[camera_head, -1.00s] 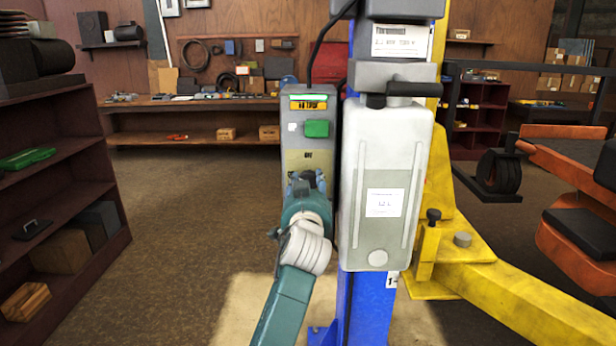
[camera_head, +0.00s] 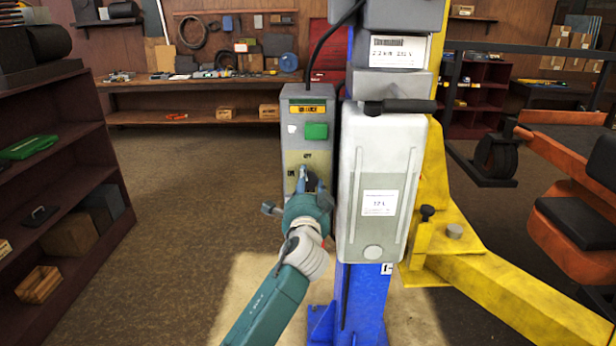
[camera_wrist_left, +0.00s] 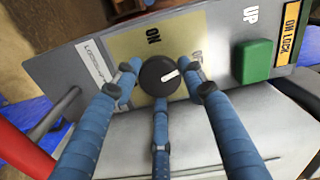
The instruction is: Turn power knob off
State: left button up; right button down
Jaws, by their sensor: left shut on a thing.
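The grey control box (camera_head: 293,107) stands beside the blue lift post and has a green button (camera_head: 316,131) above a yellowish knob plate. My left gripper (camera_head: 308,184) is at this plate and hides much of the black power knob. In the left wrist view the power knob (camera_wrist_left: 153,82) sits between the blue fingers of my left gripper (camera_wrist_left: 162,91), which are shut around it. Its white pointer aims toward the partly covered OFF label (camera_wrist_left: 196,56). The ON label (camera_wrist_left: 153,35) is on another side of the knob. My right gripper is not in view.
A pale tank (camera_head: 385,160) hangs close right of the control box. The blue post (camera_head: 363,300) and yellow lift arm (camera_head: 490,285) stand below and right. A dark shelf (camera_head: 60,150) is at the left. The floor between shelf and post is clear.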

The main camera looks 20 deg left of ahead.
pick_arm(q)
jog(key=m+p, duration=0.1)
jog(key=m, duration=0.2)
jog(key=shift+a+p, duration=0.25)
jog(key=shift+p, duration=0.15)
jog(key=shift+r, duration=0.1)
jog(key=o, duration=1.1)
jog(key=shift+o, duration=0.3)
jog(key=shift+w+a, duration=0.15)
jog(key=shift+a, duration=0.05)
jog(key=v, duration=1.2)
